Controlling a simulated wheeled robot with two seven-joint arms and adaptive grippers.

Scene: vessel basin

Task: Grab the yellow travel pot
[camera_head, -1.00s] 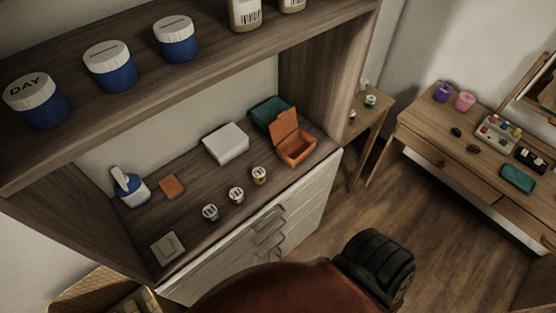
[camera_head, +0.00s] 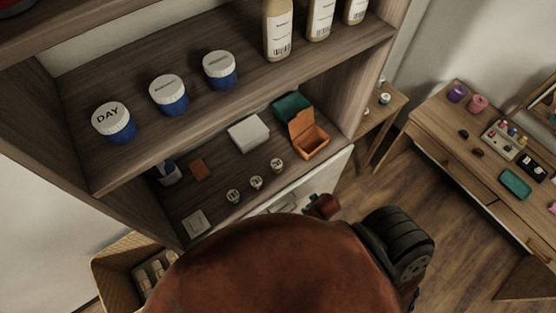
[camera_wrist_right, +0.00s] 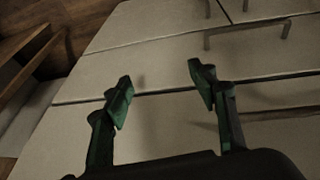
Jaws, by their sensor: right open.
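Three small white-lidded pots stand in a diagonal row on the lower shelf in the head view. The yellow travel pot (camera_head: 277,166) is the rightmost, nearest the orange box. A reddish pot (camera_head: 256,183) is in the middle and a dark blue pot (camera_head: 233,196) is on the left. My right gripper (camera_wrist_right: 160,82) shows in the right wrist view. Its two green fingers are apart and empty, in front of pale drawer fronts. No pot shows in that view. My left gripper is not in view.
An open orange box (camera_head: 311,143), a white box (camera_head: 249,134) and a white square (camera_head: 196,222) lie on the lower shelf. The upper shelf holds blue jars (camera_head: 169,95) and bottles (camera_head: 278,30). Pale drawer fronts (camera_wrist_right: 170,120) with handles lie below. A side desk (camera_head: 447,128) is right.

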